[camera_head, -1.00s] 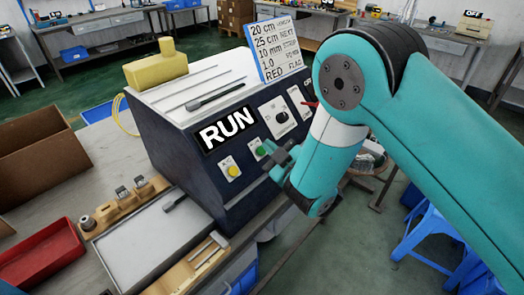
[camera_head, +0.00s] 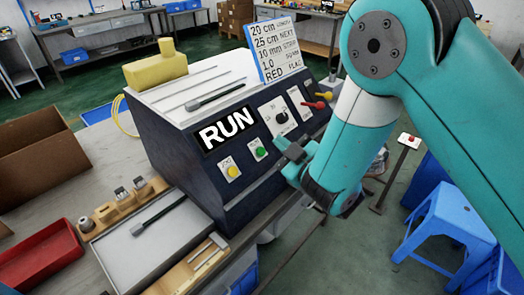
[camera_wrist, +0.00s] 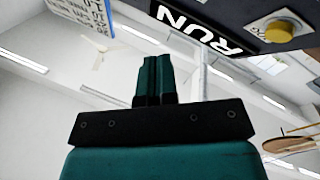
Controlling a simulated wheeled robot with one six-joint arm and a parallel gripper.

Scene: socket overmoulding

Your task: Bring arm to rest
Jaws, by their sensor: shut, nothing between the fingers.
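My gripper (camera_head: 288,160) is at the end of my teal arm, in front of the right part of the dark machine (camera_head: 215,172). In the wrist view the two teal fingers (camera_wrist: 154,78) are together with nothing between them. The machine's RUN display (camera_head: 226,129) is left of the gripper. A green button (camera_head: 261,153) and a yellow button (camera_head: 233,171) are on its front. The wrist view also shows the yellow button (camera_wrist: 278,32) at upper right. Whether the gripper touches the machine cannot be told.
A grey tray (camera_head: 130,262) with a dark-ended tool stands at the machine's left front. A red bin (camera_head: 40,258) and a cardboard box (camera_head: 40,165) are further left. Some floor between machine and stool is clear.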

